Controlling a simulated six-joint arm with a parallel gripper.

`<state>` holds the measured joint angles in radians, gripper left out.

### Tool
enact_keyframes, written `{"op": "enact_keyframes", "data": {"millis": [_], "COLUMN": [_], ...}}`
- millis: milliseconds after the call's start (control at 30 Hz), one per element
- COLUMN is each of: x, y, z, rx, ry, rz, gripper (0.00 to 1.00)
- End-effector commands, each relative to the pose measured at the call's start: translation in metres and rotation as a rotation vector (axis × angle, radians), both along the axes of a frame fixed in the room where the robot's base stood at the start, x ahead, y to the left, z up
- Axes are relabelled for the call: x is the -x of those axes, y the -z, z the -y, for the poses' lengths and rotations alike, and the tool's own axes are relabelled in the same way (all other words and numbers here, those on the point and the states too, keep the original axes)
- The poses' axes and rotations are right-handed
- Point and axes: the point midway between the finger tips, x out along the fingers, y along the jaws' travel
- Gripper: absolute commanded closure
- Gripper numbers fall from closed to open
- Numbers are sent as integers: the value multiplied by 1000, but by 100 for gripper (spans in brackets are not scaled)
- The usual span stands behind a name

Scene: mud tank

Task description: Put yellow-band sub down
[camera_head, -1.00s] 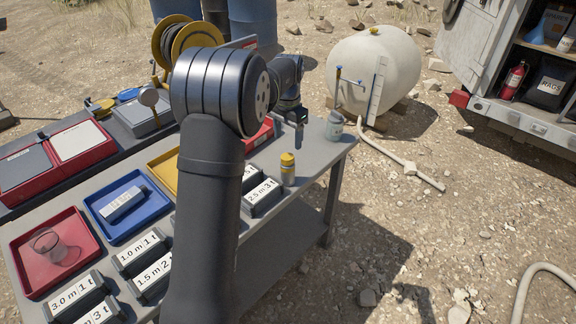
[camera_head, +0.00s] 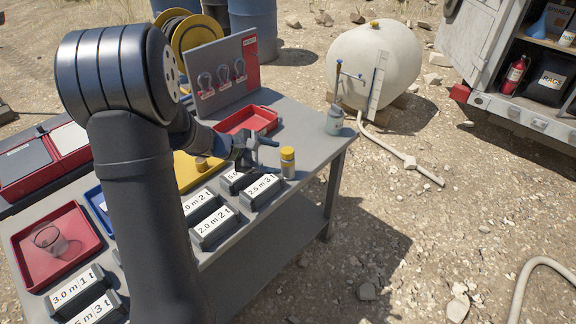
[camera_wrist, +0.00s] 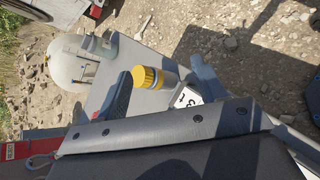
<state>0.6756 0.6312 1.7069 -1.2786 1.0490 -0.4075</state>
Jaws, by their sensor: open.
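In the wrist view the sub (camera_wrist: 148,78) shows between my two fingers. My gripper (camera_head: 268,154) is open, low over the table, just left of the sub in the head view. I cannot tell whether a finger touches it. In the wrist view my gripper (camera_wrist: 160,82) has a finger on each side of the sub.
Dark labelled blocks (camera_head: 262,192) stand close to the sub, in front and to its left. A grey-green cup (camera_head: 334,120) stands behind it to the right.

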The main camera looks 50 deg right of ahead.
Motion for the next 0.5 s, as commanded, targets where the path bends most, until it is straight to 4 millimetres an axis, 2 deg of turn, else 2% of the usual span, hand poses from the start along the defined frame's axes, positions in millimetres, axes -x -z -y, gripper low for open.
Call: {"op": "enact_keyframes", "data": {"millis": [100, 200, 367, 500], "x": [-17, -29, -41, -42], "y": [0, 1, 2, 7], "z": [-24, -40, -57, -51], "rx": [-1, 4, 16, 19], "ry": [-300, -493, -664, -697], "rz": [-241, -404, -554, -587], "gripper": [36, 36, 36, 36]}}
